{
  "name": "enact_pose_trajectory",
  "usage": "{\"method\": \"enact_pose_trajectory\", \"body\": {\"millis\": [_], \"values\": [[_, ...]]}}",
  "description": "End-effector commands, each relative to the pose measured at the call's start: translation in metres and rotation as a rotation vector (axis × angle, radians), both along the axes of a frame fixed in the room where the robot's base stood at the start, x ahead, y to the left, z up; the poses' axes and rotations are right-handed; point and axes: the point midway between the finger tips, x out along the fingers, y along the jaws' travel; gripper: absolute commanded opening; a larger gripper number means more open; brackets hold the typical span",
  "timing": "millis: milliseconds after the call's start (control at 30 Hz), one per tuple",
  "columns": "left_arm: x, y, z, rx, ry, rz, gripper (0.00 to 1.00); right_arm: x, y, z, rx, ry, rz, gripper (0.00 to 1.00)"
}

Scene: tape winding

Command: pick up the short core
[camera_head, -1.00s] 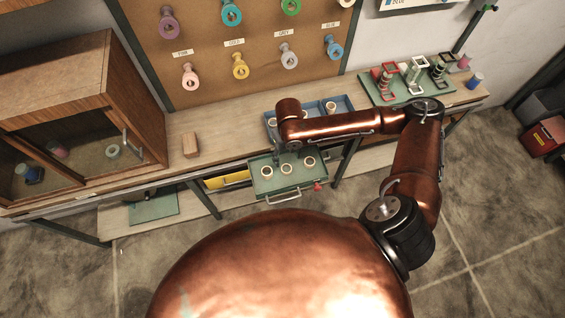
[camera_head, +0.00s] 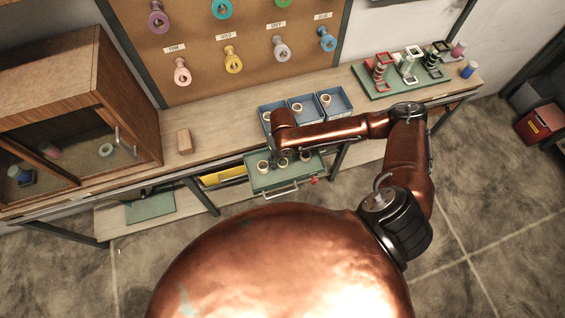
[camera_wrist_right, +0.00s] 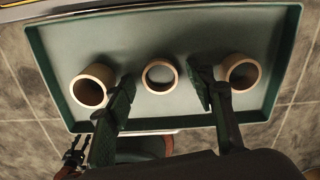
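Three tan, ring-like cores lie in a pulled-out green drawer (camera_head: 262,184). In the right wrist view, the middle core (camera_wrist_right: 160,75) looks lower than the left core (camera_wrist_right: 93,86) and the right core (camera_wrist_right: 241,73), so it appears to be the short one. My right gripper (camera_wrist_right: 166,86) is open, with its fingers on either side of the middle core and nothing between them but that core's area. Contact is not visible. In the head view the wrist hides part of the drawer's back edge. A dark gripper-like shape (camera_wrist_right: 74,155), possibly my left gripper, shows small at lower left.
Blue bins (camera_head: 335,104) holding tan cores stand on the bench just behind the drawer. A green board with spool stands (camera_head: 385,90) is at right. The bench between block and bins is clear.

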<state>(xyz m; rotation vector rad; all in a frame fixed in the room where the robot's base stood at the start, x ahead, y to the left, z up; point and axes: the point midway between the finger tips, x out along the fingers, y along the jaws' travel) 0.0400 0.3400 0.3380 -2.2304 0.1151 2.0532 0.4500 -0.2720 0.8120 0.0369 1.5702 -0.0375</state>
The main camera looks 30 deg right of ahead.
Motion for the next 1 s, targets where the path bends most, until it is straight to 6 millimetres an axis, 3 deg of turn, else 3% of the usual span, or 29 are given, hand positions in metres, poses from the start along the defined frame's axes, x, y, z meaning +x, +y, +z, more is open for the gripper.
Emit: {"method": "enact_pose_trajectory", "body": {"millis": [333, 767, 1000], "values": [[-0.007, 0.0, 0.0, 0.001, 0.009, 0.001, 0.4, 0.0, 0.0, 0.0, 0.0, 0.0, -0.001, 0.24], [-0.007, 0.0, 0.0, 0.001, 0.009, 0.001, 0.4, 0.0, -0.001, 0.006, 0.0, -0.001, -0.001, 0.24], [-0.006, 0.001, 0.003, 0.001, 0.008, 0.001, 0.4, -0.003, 0.0, 0.038, 0.0, -0.001, 0.001, 0.24]]}}
